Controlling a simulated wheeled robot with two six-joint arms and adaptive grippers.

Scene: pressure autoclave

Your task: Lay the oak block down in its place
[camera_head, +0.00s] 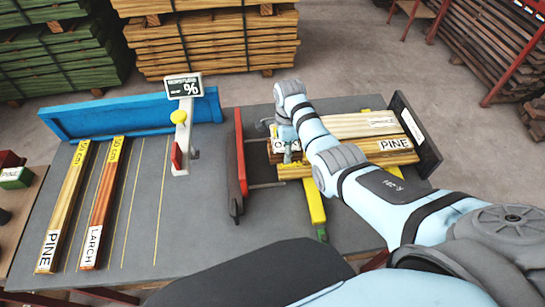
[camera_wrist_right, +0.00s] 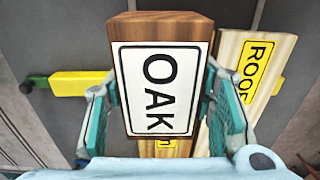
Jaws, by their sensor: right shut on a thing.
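The oak block (camera_wrist_right: 160,90) fills the middle of the right wrist view, its white OAK label facing the camera. My right gripper (camera_wrist_right: 160,72) is shut on it, one teal finger on each side. In the head view the right gripper (camera_head: 288,148) is over the stack right of the red clamp, and only a bit of the oak block's label (camera_head: 278,147) shows; whether the block touches the stack is unclear. A pine block (camera_head: 63,210) and a larch block (camera_head: 103,205) lie side by side on the marked table (camera_head: 190,240). My left gripper is not in view.
Bare lined lanes lie right of the larch block. A meter with a % sign (camera_head: 184,86) stands beyond them, before a blue fence (camera_head: 100,118). The red clamp (camera_head: 239,165) stands mid-table. Another PINE-labelled block (camera_head: 355,157) lies under my arm; a yellow bar (camera_head: 315,205) passes beneath.

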